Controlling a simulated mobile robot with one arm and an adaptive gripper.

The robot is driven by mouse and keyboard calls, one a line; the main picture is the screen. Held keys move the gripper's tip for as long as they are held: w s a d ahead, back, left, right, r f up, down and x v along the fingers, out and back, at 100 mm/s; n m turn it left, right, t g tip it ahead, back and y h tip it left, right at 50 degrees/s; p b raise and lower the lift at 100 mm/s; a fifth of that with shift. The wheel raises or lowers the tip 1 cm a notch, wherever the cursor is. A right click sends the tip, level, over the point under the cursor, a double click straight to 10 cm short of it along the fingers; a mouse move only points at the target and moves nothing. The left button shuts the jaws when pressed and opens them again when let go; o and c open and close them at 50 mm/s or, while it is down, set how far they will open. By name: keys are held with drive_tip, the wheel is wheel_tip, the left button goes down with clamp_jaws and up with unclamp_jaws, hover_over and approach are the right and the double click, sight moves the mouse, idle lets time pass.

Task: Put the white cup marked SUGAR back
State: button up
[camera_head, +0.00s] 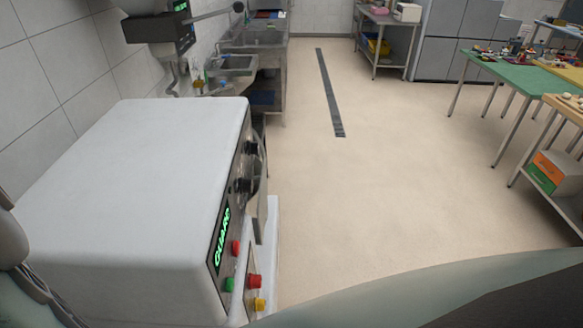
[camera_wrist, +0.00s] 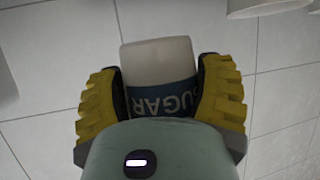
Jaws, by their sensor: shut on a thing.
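The white cup marked SUGAR (camera_wrist: 158,65) is in the wrist view, between the two yellow ridged fingers of my gripper (camera_wrist: 160,90). My gripper is shut on it. The cup has a blue band with the word SUGAR, upside down in this view. The palm of my gripper hides its near part. Behind the cup are pale tiles. The head view shows neither the cup nor the fingers.
In the head view, a white machine (camera_head: 130,175) with a GUARD display and buttons stands close at left. A sink unit (camera_head: 255,50) is beyond it. A green table (camera_head: 515,72) stands at right. The floor (camera_head: 390,170) between is clear.

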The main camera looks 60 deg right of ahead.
drive_tip(key=shift+w+f+p, duration=0.2)
drive_tip(key=shift+f+p, duration=0.15)
drive_tip(key=shift+f, duration=0.25)
drive_tip(key=f, duration=0.2)
drive_tip(key=f+p, duration=0.1)
drive_tip(key=f, duration=0.1)
drive_tip(key=shift+s+f, duration=0.2)
drive_tip(key=shift+f, duration=0.05)
drive_tip(key=shift+w+f, duration=0.1)
drive_tip(key=shift+f, duration=2.05)
drive_tip(key=shift+f, duration=0.2)
drive_tip(key=o, duration=1.1)
drive_tip(key=shift+o, duration=0.2)
